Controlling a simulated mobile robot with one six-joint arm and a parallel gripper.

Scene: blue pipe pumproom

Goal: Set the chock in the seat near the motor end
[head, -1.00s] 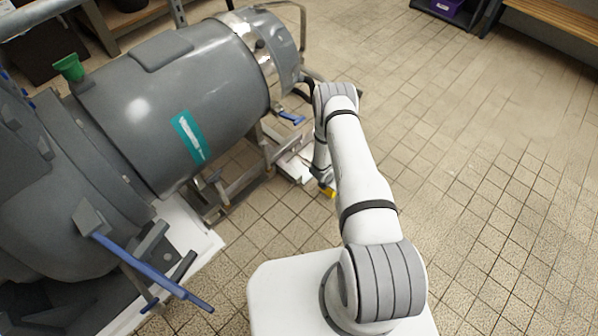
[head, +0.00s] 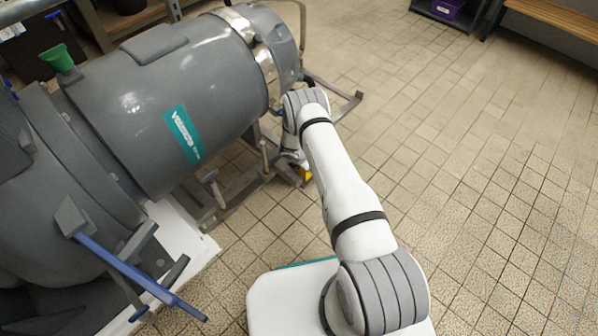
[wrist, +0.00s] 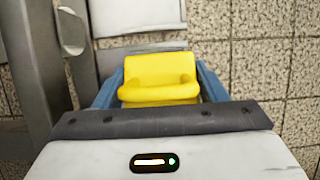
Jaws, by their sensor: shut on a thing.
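The yellow chock (wrist: 160,75) is held between the two blue fingers of my gripper (wrist: 158,88) in the wrist view. In the head view only a small yellow bit of the chock (head: 305,175) shows below my wrist, low beside the metal frame (head: 215,188) under the big grey machine (head: 165,100). My arm hides most of the gripper there. In the wrist view a pale flat plate (wrist: 138,15) lies just beyond the chock, with a grey metal bar (wrist: 32,60) to the left. I cannot tell which part is the seat, or whether the chock touches anything.
A blue-handled lever (head: 135,275) sticks out at the lower left. A grey frame leg (head: 345,103) reaches out past my arm at the machine's far end. The tiled floor (head: 460,170) to the right is clear. A purple bin (head: 446,9) stands on a far rack.

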